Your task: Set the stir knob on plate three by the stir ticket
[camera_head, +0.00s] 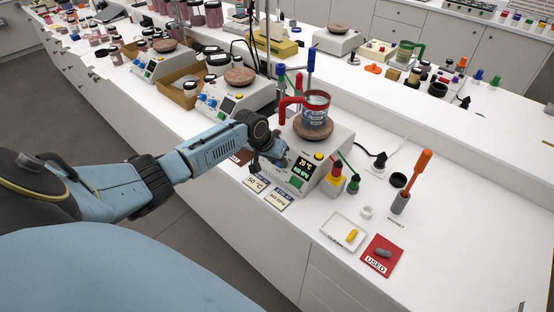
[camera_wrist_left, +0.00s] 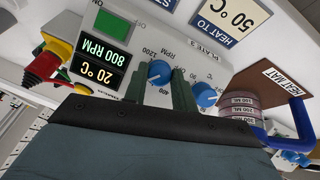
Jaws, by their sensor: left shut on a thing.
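Plate three (camera_head: 326,160) is a white hotplate with a beaker (camera_head: 316,110) on its round top. The wrist view shows its PLATE 3 label and its display (camera_wrist_left: 96,62), reading 20 °C and 800 RPM. My left gripper (camera_head: 284,162) is at its front panel. In the wrist view the fingers (camera_wrist_left: 160,86) are shut on the blue stir knob (camera_wrist_left: 159,71), one on each side, by the RPM scale. A second blue knob (camera_wrist_left: 205,95) is beside it, apart from the fingers. The stir ticket (camera_head: 278,199) lies in front; its RPM number is hard to read. My right gripper is out of view.
The 50 °C heat ticket (camera_head: 256,183) lies beside the stir ticket. Another hotplate (camera_head: 236,105) is to the left.

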